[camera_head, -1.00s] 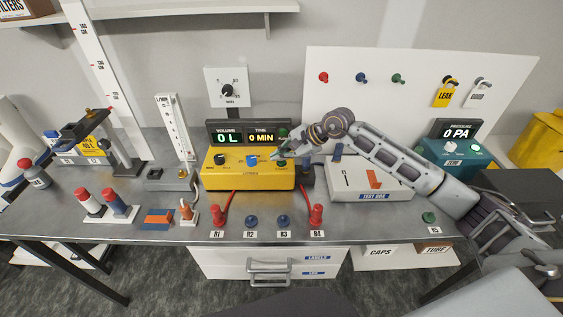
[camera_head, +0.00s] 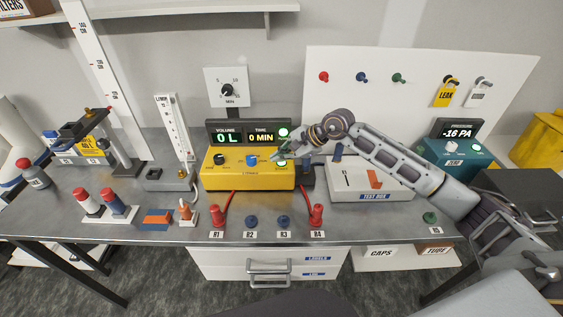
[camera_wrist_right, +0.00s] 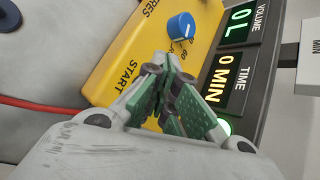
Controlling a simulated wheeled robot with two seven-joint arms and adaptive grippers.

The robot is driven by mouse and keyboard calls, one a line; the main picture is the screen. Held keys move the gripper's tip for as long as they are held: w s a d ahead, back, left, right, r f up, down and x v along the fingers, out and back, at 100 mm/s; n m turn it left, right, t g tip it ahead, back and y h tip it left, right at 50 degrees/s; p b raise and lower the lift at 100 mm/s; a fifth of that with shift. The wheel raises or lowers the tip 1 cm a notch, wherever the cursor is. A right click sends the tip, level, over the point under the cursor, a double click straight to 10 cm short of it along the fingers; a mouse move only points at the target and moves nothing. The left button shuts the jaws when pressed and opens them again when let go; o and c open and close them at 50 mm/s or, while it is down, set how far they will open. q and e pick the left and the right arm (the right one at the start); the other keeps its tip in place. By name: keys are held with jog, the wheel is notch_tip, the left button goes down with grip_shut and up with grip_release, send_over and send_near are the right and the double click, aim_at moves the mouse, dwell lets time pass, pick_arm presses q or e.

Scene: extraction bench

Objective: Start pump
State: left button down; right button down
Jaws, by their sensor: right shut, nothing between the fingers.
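A round lamp (camera_head: 283,132) on the display glows green. A green glow also shows at the START corner of the yellow panel, beside the fingertips. My right gripper (camera_head: 277,156) is shut and empty over that corner. In the right wrist view its green-padded fingers (camera_wrist_right: 168,97) are together next to the START lettering and hide the button. A blue dial (camera_wrist_right: 181,26) is beyond them. My left gripper is not in view.
A white test box (camera_head: 340,187) lies right of the pump, under my right forearm. The teal pressure gauge (camera_head: 457,155) reads -16 PA. Red R1 (camera_head: 217,216) and R4 (camera_head: 316,216) plugs stand along the front edge. A flowmeter (camera_head: 173,128) stands left of the pump.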

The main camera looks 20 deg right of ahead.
aim_at(281, 164)
jog(key=shift+r, duration=0.15)
dwell(0.3)
jog(key=shift+r, duration=0.65)
jog(key=shift+r+p, duration=0.95)
jog(key=shift+r, duration=1.55)
jog(key=shift+f, duration=0.1)
